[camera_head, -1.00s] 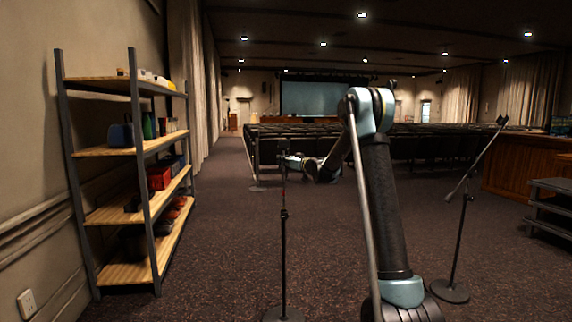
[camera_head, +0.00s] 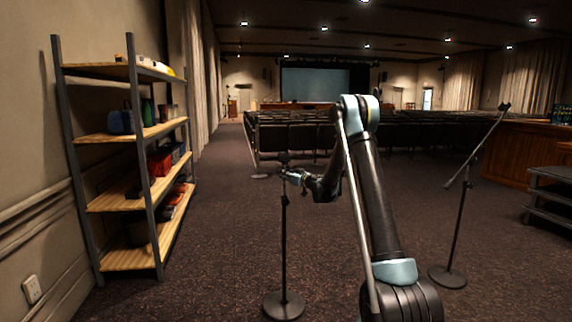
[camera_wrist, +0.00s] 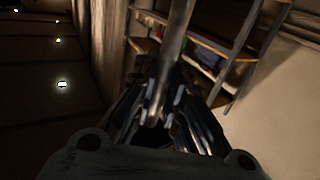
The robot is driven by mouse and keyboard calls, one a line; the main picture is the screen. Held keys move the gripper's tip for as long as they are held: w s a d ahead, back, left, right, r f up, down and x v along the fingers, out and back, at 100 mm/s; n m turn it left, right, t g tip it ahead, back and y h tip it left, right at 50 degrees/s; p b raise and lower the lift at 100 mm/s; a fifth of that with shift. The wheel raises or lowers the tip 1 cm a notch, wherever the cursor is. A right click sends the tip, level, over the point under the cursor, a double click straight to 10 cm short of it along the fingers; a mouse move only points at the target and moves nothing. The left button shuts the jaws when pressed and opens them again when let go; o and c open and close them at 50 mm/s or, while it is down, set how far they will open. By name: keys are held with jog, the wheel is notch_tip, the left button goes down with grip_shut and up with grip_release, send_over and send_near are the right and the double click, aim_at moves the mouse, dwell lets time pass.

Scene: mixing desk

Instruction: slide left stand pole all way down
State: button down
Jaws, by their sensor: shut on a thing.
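The left stand (camera_head: 284,235) is upright on the carpet, with a round dark base (camera_head: 284,306) and a thin dark pole. Its top is at about the height of my gripper (camera_head: 286,174), just above the middle of the picture. My gripper reaches the pole from the right, near its upper end. In the wrist view the pole (camera_wrist: 176,50) runs down between the fingers of my gripper (camera_wrist: 160,118), which are shut on it. The exact contact is dark and partly hidden.
Another stand (camera_head: 462,212) with a tilted boom is at the right, by a wooden desk (camera_head: 520,155). A shelf rack (camera_head: 125,200) with several boxes stands along the left wall. Rows of seats (camera_head: 300,137) lie behind. The carpet around the left stand is clear.

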aim_at(284, 195)
notch_tip(284, 195, down, 7)
jog(key=shift+r, duration=0.1)
jog(key=shift+d, duration=0.1)
dwell(0.3)
jog(key=c, duration=1.6)
grip_release()
jog(key=shift+c, duration=0.2)
jog(key=shift+s, duration=0.15)
jog(key=v, duration=1.1)
jog(key=shift+s+d, duration=0.2)
jog(key=shift+d, duration=0.1)
